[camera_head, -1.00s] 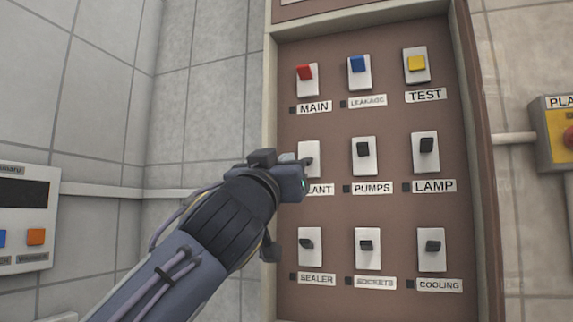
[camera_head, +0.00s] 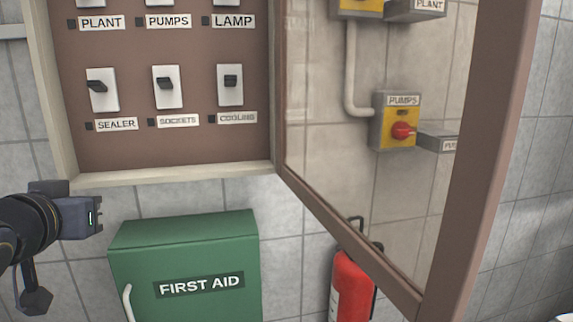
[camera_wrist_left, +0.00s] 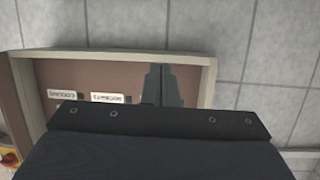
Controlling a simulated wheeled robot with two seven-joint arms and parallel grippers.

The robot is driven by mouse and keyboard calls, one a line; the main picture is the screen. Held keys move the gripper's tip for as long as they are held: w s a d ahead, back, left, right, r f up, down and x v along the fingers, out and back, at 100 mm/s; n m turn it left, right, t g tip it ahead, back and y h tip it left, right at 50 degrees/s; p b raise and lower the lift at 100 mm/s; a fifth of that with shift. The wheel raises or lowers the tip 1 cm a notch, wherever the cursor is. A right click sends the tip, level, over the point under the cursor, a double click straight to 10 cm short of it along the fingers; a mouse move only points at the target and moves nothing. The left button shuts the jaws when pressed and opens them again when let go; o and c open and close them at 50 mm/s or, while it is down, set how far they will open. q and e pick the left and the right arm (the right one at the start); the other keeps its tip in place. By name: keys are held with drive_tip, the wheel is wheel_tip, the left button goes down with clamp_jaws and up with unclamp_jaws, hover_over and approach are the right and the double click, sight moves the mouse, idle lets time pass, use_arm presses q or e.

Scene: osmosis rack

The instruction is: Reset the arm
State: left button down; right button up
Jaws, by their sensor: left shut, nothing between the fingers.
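My left gripper (camera_head: 97,218) is at the left of the head view, in front of the tiled wall. It appears below the switch box and left of the first aid box. It is shut and empty. In the left wrist view its fingers (camera_wrist_left: 162,85) are together, in front of the brown switch panel, which shows upside down. The panel (camera_head: 125,148) has switches labelled SEALER (camera_head: 103,90), SOCKETS (camera_head: 168,87) and COOLING (camera_head: 230,85). The PLANT, PUMPS and LAMP switches are cut off at the top. My right gripper is not in view.
A green first aid box (camera_head: 185,255) is below the panel. The box's glazed door (camera_head: 462,150) stands open on the right. A yellow PUMPS switch unit (camera_head: 395,122) shows through the glass. A red extinguisher (camera_head: 350,285) is low behind the door's lower edge.

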use_arm(q)
drive_tip(key=s+d+f+g+h, duration=0.25)
drive_tip(key=s+f, duration=0.35)
drive_tip(key=f, duration=0.4)
drive_tip(key=s+d+f+g+h, duration=0.1)
drive_tip(key=s+d+f+g, duration=0.25)
drive_tip(key=s+f, duration=0.45)
drive_tip(key=s+d+f+g+h, duration=0.2)
drive_tip(key=s+d+f, duration=0.2)
drive_tip(key=f, duration=0.8)
wheel_tip(320, 180, up, 17)
drive_tip(key=p, duration=1.8)
drive_tip(key=shift+r+g, duration=0.2)
drive_tip(key=shift+g, duration=0.1)
drive_tip(key=shift+h, duration=0.25)
